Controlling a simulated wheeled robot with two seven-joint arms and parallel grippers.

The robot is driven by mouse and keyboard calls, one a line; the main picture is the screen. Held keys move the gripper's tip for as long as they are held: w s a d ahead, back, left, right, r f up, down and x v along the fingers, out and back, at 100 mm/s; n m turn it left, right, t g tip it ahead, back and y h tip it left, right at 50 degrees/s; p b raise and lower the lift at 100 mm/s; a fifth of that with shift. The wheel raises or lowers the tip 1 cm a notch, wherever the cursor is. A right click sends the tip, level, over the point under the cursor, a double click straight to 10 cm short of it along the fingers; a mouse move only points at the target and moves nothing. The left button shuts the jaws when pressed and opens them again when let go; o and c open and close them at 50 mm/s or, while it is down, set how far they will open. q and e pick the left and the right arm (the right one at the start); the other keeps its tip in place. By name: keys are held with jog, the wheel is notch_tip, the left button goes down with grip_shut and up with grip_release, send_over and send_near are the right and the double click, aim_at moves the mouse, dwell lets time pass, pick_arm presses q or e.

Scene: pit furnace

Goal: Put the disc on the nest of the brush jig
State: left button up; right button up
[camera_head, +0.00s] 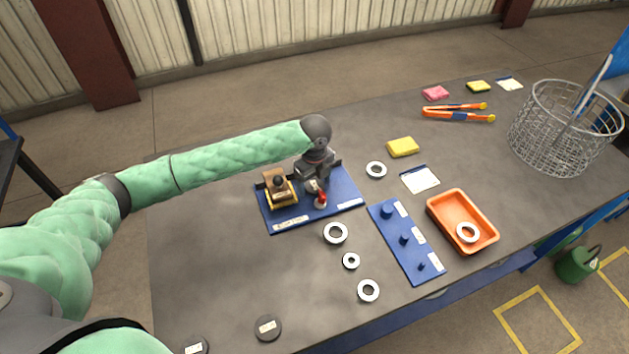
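The brush jig is a blue board (283,224) with a white label, at the middle of the table. A wooden brush block with a black knob (279,187) stands on its left part. My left gripper (316,188) reaches down over the right part of the board, beside a small red and white piece (321,200). Its wrist and fingers hide the nest area. I cannot tell whether its fingers are open or hold something. Two dark labelled discs lie at the table's front: one whole disc (267,328) and one cut by the picture edge (195,346). My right gripper is out of view.
Several metal rings, one of them here (336,233), lie right of the jig. Beyond are a blue peg board (414,257), an orange tray (484,243) holding a ring, a yellow sponge (403,147), orange tongs (455,112) and a wire basket (545,140). The left tabletop is clear.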

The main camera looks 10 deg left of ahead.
aim_at(315, 185)
pick_arm(q)
jog(key=shift+r, duration=0.2)
jog(key=shift+r+b, duration=0.3)
jog(key=shift+r, duration=0.05)
notch_tip(315, 185, up, 11)
jog(key=b, duration=0.3)
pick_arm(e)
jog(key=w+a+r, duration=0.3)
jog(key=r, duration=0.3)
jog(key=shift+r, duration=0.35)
